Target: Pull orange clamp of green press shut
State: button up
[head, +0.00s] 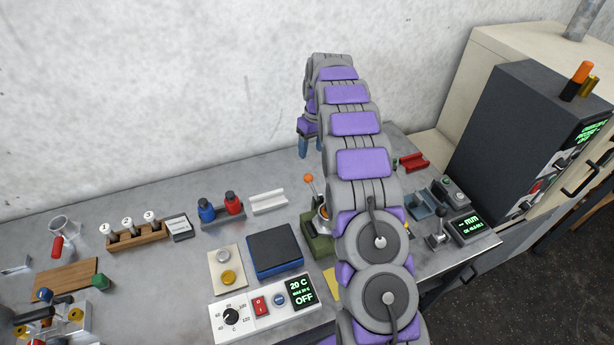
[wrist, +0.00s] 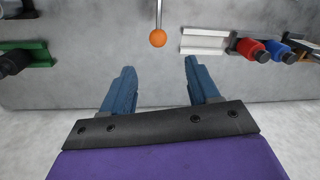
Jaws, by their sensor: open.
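The green press (head: 318,243) stands on the table, partly hidden behind my arm in the head view. Its clamp lever rises from it and ends in an orange ball knob (head: 308,178). In the wrist view the orange knob (wrist: 157,38) hangs on a thin metal rod from the top edge, and the press body is out of frame. My gripper (wrist: 160,68) is open and empty, its blue fingers spread. The knob lies ahead of the gap between the fingertips, apart from both. In the head view my gripper (head: 309,150) is beyond the press, on its wall side.
A white V-shaped block (head: 268,201) and red and blue bottles (head: 221,207) stand left of the press. A red block (head: 413,162) lies right of my arm. The wall is close behind my gripper.

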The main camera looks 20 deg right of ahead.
send_over(309, 175)
jog(key=d, duration=0.2)
notch_tip(309, 175, down, 6)
jog(key=a+f, duration=0.1)
jog(key=f, duration=0.2)
jog(key=a+f, duration=0.1)
jog(key=f, duration=0.1)
jog(key=shift+a+f+b, duration=0.25)
jog(key=shift+a+b, duration=0.05)
jog(key=shift+b, duration=0.1)
jog(key=shift+d+f, duration=0.2)
jog(key=shift+f, duration=0.15)
jog(key=shift+d, duration=0.4)
jog(key=shift+a, duration=0.45)
jog(key=c, duration=0.6)
jog(key=shift+d, duration=0.15)
grip_shut()
